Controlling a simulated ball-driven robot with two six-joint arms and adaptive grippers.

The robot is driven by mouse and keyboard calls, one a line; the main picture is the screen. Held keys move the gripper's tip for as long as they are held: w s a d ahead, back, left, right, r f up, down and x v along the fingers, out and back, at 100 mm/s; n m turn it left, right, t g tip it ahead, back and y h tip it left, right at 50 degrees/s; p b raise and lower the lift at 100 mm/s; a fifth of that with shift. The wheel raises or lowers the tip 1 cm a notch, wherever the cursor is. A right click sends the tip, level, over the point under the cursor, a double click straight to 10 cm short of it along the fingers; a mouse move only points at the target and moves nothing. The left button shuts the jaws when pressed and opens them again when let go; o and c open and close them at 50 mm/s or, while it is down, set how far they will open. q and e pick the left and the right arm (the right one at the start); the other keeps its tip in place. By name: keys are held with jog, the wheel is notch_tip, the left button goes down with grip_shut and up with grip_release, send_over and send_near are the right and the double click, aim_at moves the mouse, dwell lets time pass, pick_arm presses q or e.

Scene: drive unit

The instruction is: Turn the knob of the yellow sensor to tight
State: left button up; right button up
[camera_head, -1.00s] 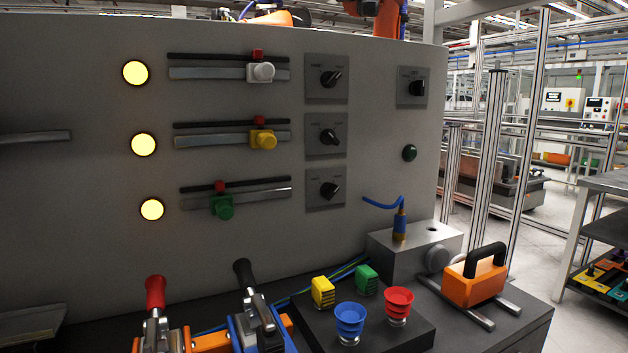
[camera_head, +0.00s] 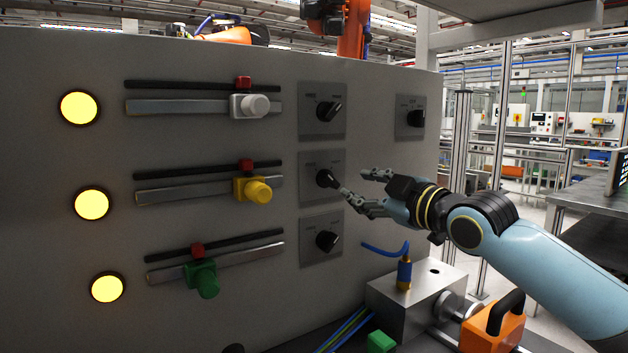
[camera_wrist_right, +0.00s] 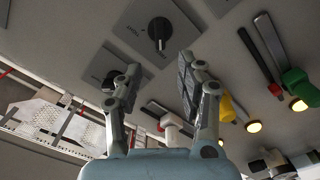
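The yellow sensor (camera_head: 256,189) sits on the middle rail of the grey panel, with a red piece above it. To its right, in the same row, is a black rotary knob (camera_head: 328,179) on a grey square plate; its label is too small to read. My right gripper (camera_head: 355,184) is open just right of this knob, its lower fingertip close to it. I cannot tell whether they touch. In the right wrist view my open fingers (camera_wrist_right: 162,64) are empty. The yellow sensor (camera_wrist_right: 230,108) shows behind the right finger, and a knob (camera_wrist_right: 160,30) stands beyond the tips. My left gripper is out of view.
Similar knobs stand above (camera_head: 329,111) and below (camera_head: 327,240). A white sensor (camera_head: 250,105) and a green sensor (camera_head: 203,278) are on the other rails. A metal block (camera_head: 400,300) with a blue cable and an orange handled part (camera_head: 490,328) lie below my right arm.

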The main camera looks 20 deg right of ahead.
aim_at(332, 179)
jog(key=w, duration=0.4)
jog(key=w+a, duration=0.1)
jog(key=w, duration=0.5)
jog(key=shift+a, duration=0.15)
jog(key=shift+s, duration=0.1)
jog(key=shift+c, duration=0.7)
jog(key=c, duration=0.4)
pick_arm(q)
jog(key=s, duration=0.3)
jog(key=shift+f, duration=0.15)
pick_arm(e)
grip_shut()
